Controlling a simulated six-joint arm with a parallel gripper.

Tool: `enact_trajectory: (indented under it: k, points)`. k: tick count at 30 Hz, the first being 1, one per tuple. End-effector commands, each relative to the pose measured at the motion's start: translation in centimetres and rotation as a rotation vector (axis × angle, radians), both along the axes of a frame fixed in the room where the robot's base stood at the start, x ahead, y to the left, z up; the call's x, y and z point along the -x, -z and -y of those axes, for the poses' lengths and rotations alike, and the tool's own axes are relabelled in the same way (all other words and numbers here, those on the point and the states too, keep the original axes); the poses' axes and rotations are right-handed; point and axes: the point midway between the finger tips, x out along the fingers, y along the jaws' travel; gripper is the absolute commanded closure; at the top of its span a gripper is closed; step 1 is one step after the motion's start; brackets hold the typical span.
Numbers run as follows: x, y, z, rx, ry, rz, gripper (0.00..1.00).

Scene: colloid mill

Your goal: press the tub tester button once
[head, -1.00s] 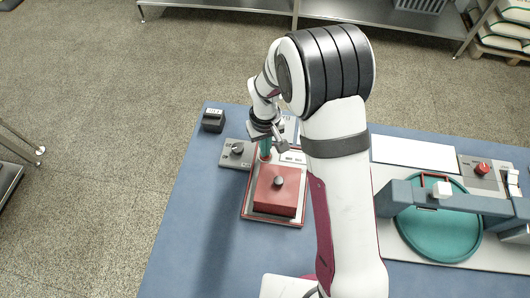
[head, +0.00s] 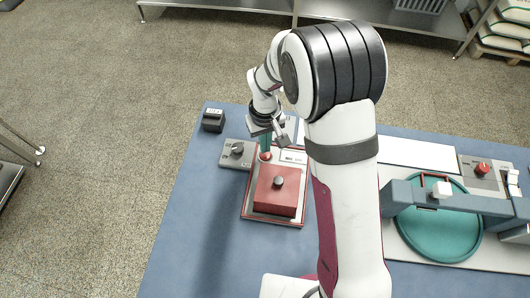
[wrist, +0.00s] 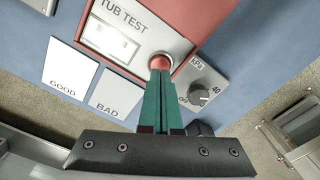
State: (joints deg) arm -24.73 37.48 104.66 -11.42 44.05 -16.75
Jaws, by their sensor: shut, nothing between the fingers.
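The tub tester (head: 275,190) is a red box on a pale panel with a red rim, in the middle of the head view. The wrist view shows its "TUB TEST" label and a small display (wrist: 112,42). Its round red button (wrist: 160,61) is at the panel's corner; it also shows in the head view (head: 265,156). My gripper (wrist: 159,72) has teal fingers, shut together and empty, with the tips right at the button and covering its near side. The fingers also show over the button in the head view (head: 266,148). I cannot tell whether they touch it.
A grey kPa knob unit (head: 237,153) sits left of the tester. A small black labelled block (head: 213,121) stands behind it. White GOOD (wrist: 64,70) and BAD (wrist: 112,92) cards lie beside the panel. A teal round tray (head: 440,245) under a grey-blue frame is at the right.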

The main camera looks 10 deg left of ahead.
Motion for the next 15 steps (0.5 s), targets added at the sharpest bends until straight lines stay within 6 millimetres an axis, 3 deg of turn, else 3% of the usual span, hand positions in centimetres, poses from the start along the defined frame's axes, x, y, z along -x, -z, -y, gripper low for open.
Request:
enact_trajectory:
  k: [15]
  points:
    - [0.0, -4.8, 0.0, -0.001, 0.0, 0.002, 1.0]
